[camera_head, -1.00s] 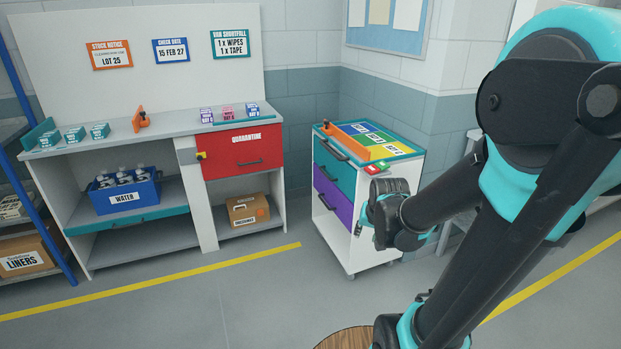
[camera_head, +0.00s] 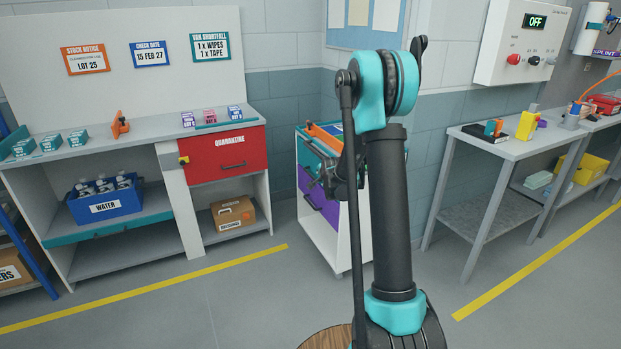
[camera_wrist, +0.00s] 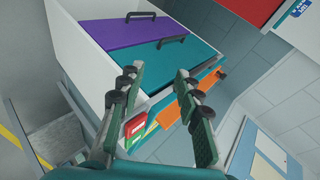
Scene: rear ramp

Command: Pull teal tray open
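The teal drawer front (camera_head: 303,155) is the upper one on the white cart, above a purple drawer (camera_head: 318,207). My arm partly covers both in the head view. In the wrist view the teal drawer (camera_wrist: 160,65) looks flush with the purple one (camera_wrist: 115,33), and its dark bar handle (camera_wrist: 173,41) is clear of my fingers. My gripper (camera_wrist: 156,78) is open, with nothing seen between its fingers, above the teal front's top edge. In the head view my gripper (camera_head: 328,180) is small and partly hidden. A teal-edged pull-out shelf (camera_head: 110,229) sits under the left bench.
On the cart top lies an orange bar (camera_wrist: 200,98) beside coloured cards. A blue WATER bin (camera_head: 105,203) stands on the teal-edged shelf. A red quarantine drawer (camera_head: 222,155) is left of the cart. A grey table (camera_head: 480,150) stands right. Floor before the cart is open.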

